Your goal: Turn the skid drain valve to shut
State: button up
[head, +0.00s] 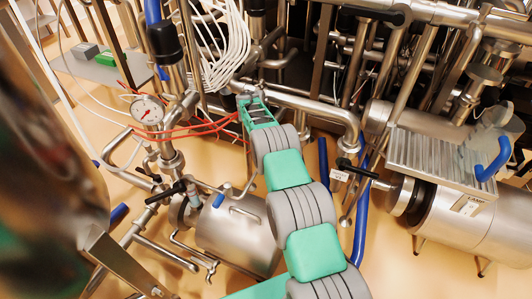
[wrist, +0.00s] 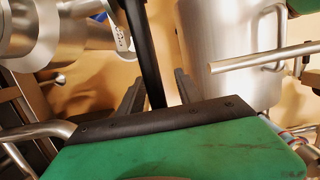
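In the wrist view, a long black bar (wrist: 143,45), like a valve lever, runs down from the top edge to my gripper's palm. My gripper (wrist: 160,85) is open, its two dark fingers apart on either side of the bar. I cannot tell whether they touch it. In the head view, my green and grey arm reaches up the middle; its fingers cannot be made out there. A black lever (head: 356,169) with a white tag (head: 339,176) is right of my arm. Another black lever (head: 165,193) is at lower left. I cannot tell which lever the wrist view shows.
A steel tank (head: 237,233) lies left of my arm, and a larger steel cylinder (head: 485,225) at right. A pressure gauge (head: 147,111), red wires (head: 205,127) and dense pipework crowd the back. A steel vessel (wrist: 222,60) stands close right of my fingers. Tan floor shows between parts.

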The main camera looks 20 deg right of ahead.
jog(key=shift+r, duration=0.1)
jog(key=r+p, duration=0.1)
jog(key=r, duration=0.1)
jog(key=r+p, duration=0.1)
jog(key=r, duration=0.2)
jog(key=w+a+r+p, duration=0.1)
jog(key=r, duration=0.1)
jog(key=shift+r, duration=0.25)
